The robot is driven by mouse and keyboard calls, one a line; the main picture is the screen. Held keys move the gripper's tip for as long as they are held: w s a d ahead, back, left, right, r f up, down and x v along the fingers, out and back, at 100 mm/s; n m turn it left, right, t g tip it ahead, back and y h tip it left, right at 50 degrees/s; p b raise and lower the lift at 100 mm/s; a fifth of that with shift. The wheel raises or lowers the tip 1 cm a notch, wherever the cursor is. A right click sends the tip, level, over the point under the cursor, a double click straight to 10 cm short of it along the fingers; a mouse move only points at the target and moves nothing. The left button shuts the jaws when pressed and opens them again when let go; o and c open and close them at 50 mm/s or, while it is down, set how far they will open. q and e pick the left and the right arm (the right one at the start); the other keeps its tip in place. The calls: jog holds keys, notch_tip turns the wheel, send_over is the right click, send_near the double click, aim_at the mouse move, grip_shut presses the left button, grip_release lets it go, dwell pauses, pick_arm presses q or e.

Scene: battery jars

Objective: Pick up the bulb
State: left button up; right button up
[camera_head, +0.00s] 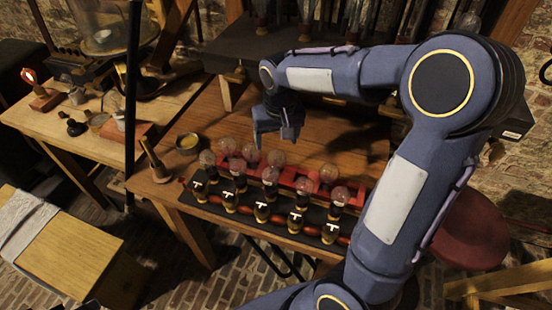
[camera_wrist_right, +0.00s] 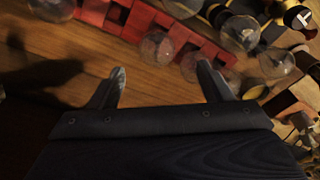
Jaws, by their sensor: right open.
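Several clear glass bulbs stand close together on the wooden bench. A front row, with one bulb (camera_head: 270,175) near its middle, sits along a black board (camera_head: 318,241) with dark T-marked fittings. Other bulbs, one of them (camera_head: 276,158) nearest below my gripper, are at a red slotted rack (camera_head: 290,180) just behind. My right gripper (camera_head: 275,138) is open and empty above the bench, behind the rack. In the right wrist view, its spread fingers (camera_wrist_right: 163,84) point toward the rack (camera_wrist_right: 140,24), with a bulb (camera_wrist_right: 158,48) beyond the gap. Which bulb is meant cannot be told. My left gripper is out of view.
A small round dish (camera_head: 188,143) and a wooden-handled tool (camera_head: 153,160) are at the bench's left end. A dark shelf (camera_head: 225,50) with upright items stands behind. A red round stool (camera_head: 470,228) is at right. The bench middle behind the rack is clear.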

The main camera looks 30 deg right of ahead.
aim_at(276, 150)
jog(key=shift+w+d+f, duration=0.1)
jog(key=shift+w+f, duration=0.3)
jog(key=shift+f, duration=0.1)
jog(key=f, duration=0.7)
jog(key=shift+w+d+p, duration=0.25)
jog(key=shift+w+p, duration=0.1)
jog(key=c, duration=1.1)
jog(key=shift+r, duration=0.15)
jog(key=shift+c, duration=0.2)
